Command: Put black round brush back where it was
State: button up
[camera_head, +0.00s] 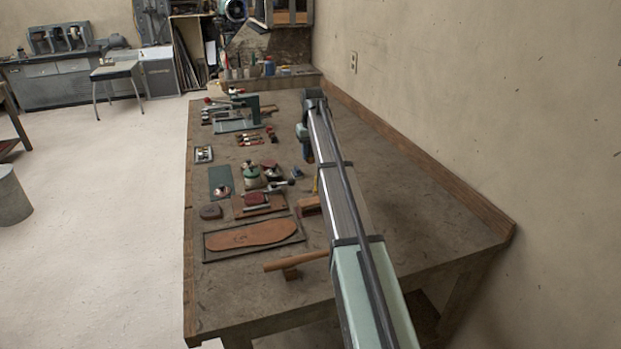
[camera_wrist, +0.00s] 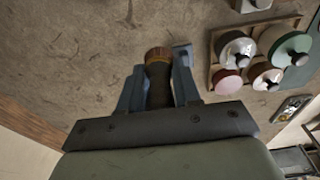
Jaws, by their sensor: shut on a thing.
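My gripper (camera_wrist: 160,82) is shut on the black round brush (camera_wrist: 158,72), which shows in the wrist view between the two blue-grey fingers. The brush has a dark body and a brown, round end that points away from the wrist. In the head view my gripper (camera_head: 305,150) hangs over the middle of the workbench, right of the jars and tins. The brush cannot be made out clearly there. Whether it touches the bench top is unclear.
A wooden tray (camera_wrist: 212,62) with several round tins and jars is right of the gripper in the wrist view. A small blue block (camera_head: 297,172) lies nearby. The bench's right side (camera_head: 400,190) is clear.

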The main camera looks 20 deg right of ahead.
aim_at(311, 152)
jog(key=shift+f, duration=4.4)
jog(key=o, duration=1.1)
jog(key=shift+f, duration=0.1)
jog(key=shift+c, duration=0.2)
jog(key=r, duration=0.4)
jog(key=s+r, duration=0.1)
jog(key=r, duration=0.7)
jog(key=shift+s+r, duration=0.1)
jog(key=shift+s, duration=0.15)
